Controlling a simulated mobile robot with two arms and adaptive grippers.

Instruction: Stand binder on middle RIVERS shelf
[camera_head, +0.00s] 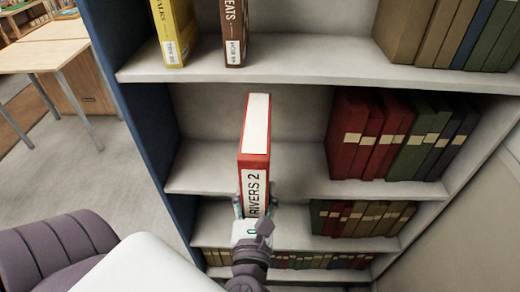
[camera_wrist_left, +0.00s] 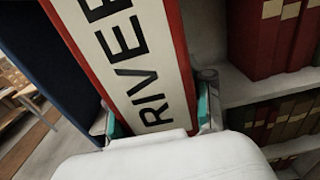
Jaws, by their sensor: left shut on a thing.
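The red binder (camera_head: 254,158) has a white spine label reading "RIVERS 2". It is upright, spine towards me, in front of or partly in the middle shelf (camera_head: 205,172), left of its red and green books. I cannot tell whether its base touches the board. My left gripper (camera_head: 254,208) is shut on the lower part of the binder, one finger on each side of the spine. In the left wrist view the binder (camera_wrist_left: 135,62) stands between the teal finger pads of the gripper (camera_wrist_left: 160,115). My right gripper is not in view.
Red, green and dark books (camera_head: 385,140) fill the middle shelf's right side; its left is free. A yellow binder (camera_head: 175,30) and a brown one (camera_head: 233,32) stand above. A blue side panel (camera_head: 140,110) bounds the left.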

